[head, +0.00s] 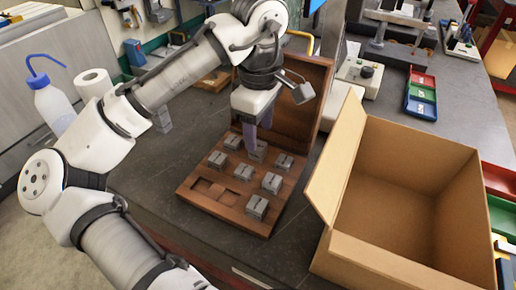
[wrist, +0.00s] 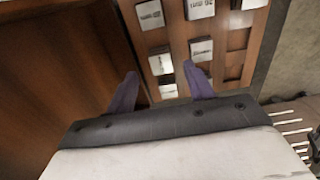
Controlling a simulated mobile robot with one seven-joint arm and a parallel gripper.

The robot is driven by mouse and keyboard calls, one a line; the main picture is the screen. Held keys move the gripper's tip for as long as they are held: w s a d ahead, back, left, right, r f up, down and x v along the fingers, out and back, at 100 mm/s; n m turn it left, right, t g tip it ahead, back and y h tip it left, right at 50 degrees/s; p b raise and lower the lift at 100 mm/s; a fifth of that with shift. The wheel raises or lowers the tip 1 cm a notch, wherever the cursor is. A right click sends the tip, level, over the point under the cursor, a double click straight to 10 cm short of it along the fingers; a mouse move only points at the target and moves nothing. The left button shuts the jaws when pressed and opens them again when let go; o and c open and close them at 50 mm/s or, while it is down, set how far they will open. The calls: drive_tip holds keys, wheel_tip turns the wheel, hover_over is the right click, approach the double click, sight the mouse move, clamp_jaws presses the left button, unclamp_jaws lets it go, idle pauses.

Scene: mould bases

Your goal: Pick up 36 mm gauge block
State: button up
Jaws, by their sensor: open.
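Several grey gauge blocks sit in a wooden case (head: 188,187) with its lid standing open behind. The labels are too small or blurred for me to tell which is the 36 mm block. My gripper (head: 258,140) points down over the back of the case, near the lid, above a grey block (head: 257,152). In the wrist view my gripper (wrist: 162,74) has its two purple fingers apart, with a labelled block (wrist: 160,63) showing between them and another block (wrist: 201,50) beside the right finger. Nothing is held.
Empty recesses (head: 207,189) lie at the case's front left. A large open cardboard box (head: 343,160) stands right of the case. A wash bottle (head: 52,108) and paper roll (head: 93,84) are at the left. Coloured bins (head: 421,95) are behind the box. Dark bench is bare before the case.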

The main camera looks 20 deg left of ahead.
sight(258, 145)
wheel_tip(258, 145, down, 4)
drive_tip(key=shift+a+f, duration=0.1)
clamp_jaws()
idle(0.4)
